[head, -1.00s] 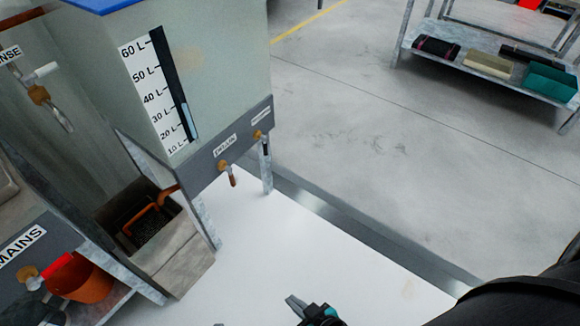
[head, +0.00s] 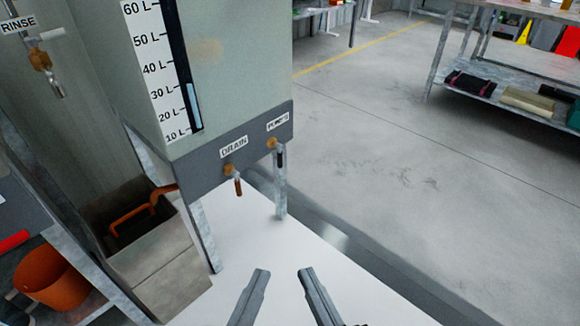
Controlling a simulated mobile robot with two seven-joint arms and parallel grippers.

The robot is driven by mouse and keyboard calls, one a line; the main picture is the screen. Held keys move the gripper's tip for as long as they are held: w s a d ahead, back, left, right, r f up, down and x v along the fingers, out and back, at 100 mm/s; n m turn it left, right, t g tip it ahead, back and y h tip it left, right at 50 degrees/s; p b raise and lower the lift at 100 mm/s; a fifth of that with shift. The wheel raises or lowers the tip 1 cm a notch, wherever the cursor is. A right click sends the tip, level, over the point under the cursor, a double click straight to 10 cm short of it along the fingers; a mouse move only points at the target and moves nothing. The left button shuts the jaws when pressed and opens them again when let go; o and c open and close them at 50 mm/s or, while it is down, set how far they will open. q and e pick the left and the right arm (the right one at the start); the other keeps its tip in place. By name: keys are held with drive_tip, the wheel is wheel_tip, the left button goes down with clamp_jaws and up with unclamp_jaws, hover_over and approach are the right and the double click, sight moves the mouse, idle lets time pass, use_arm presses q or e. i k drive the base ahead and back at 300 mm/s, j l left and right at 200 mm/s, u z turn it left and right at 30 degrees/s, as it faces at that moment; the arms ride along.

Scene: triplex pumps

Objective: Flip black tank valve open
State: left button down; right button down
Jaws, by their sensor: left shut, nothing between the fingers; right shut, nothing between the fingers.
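The pale tank (head: 235,60) stands at upper left with a litre scale on its front. On its grey lower band, the black-handled valve (head: 280,158) hangs below a label that seems to read PUMPS. Its handle points down. To its left, the brown-handled valve (head: 238,187) under the DRAIN label also points down. My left gripper (head: 262,274) is at the bottom centre, its fingers together and empty. My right gripper (head: 306,273) is just right of it, also shut and empty. Both are nearer to me than the valves and touch neither.
A metal leg (head: 281,195) stands below the black-handled valve. A sink-like box (head: 165,255) and an orange bucket (head: 50,278) are at left. The white surface (head: 240,240) under the tank is clear. A shelf rack (head: 500,100) stands at far right beyond open floor.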

sight(280, 160)
drive_tip(key=i+z, duration=0.25)
drive_tip(key=i, duration=1.15)
drive_tip(key=j, duration=0.1)
